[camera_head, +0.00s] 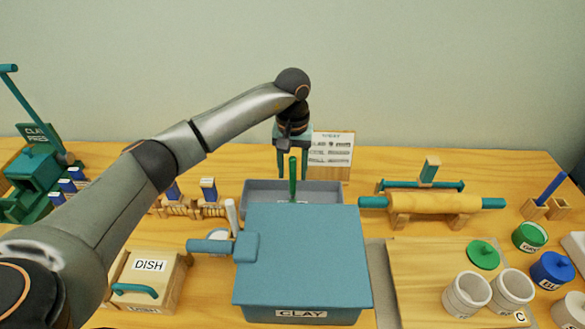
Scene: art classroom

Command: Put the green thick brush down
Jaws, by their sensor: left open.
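The green thick brush (293,178) shows as an upright green handle over the grey tray (262,190) at the back middle of the table. My left gripper (292,175) points straight down there, its two green fingers open on either side of the handle. I cannot tell whether a finger touches it. The brush's lower end is hidden behind the blue CLAY box (300,250), so what it rests on does not show. My right gripper is not in view.
The CLAY box fills the front middle. A DISH box (150,279) is at front left, and a clay press (38,170) at far left. A rolling pin (434,203) lies on supports at right. Cups (467,294) and a green lid (483,254) are at front right. A sign (331,149) stands behind.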

